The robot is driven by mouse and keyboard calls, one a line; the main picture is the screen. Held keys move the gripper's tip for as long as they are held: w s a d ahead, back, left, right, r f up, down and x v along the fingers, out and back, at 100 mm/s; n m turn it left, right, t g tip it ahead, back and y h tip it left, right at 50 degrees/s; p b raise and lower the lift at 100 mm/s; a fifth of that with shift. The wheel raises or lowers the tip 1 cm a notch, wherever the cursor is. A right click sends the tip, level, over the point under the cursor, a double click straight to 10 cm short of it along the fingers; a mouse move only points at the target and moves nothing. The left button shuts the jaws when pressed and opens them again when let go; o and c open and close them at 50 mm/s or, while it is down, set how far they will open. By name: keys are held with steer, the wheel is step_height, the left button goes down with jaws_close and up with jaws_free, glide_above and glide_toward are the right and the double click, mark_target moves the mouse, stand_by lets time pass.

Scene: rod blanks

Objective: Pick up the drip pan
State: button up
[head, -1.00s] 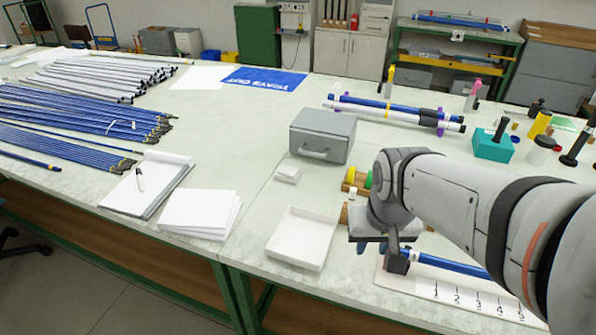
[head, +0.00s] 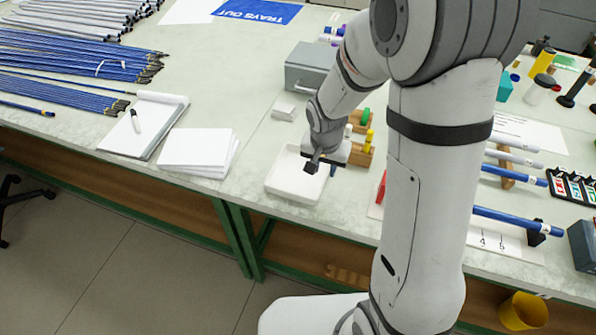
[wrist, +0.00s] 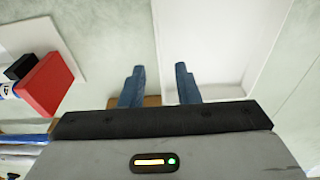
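The drip pan appears to be the shallow white tray (head: 282,187) near the front edge of the table. It also fills the upper right of the wrist view (wrist: 215,40). My gripper (head: 322,170) is above the pan's right side in the head view and hides part of it. In the wrist view my gripper (wrist: 159,84) is open, with two blue fingertips apart and nothing between them. One side wall of the pan lies between the fingertip lines: the right fingertip overlaps the pan, the left is outside it. I cannot tell the height gap.
A wooden block with green and yellow pieces (head: 360,153) stands close right of the pan. A red block (wrist: 47,83) lies on a white board beyond. A grey box (head: 308,68) and a small white stack (head: 284,112) are behind. White papers (head: 197,150) lie left.

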mark_target(325, 171)
steer(key=f, duration=0.1)
steer(key=w+f, duration=0.1)
steer(key=f, duration=0.1)
steer(key=shift+w+d+f, duration=0.1)
steer(key=shift+w+d, duration=0.05)
steer(key=shift+d, duration=0.1)
steer(key=shift+f, duration=0.6)
steer(key=shift+c, duration=0.2)
jaws_close()
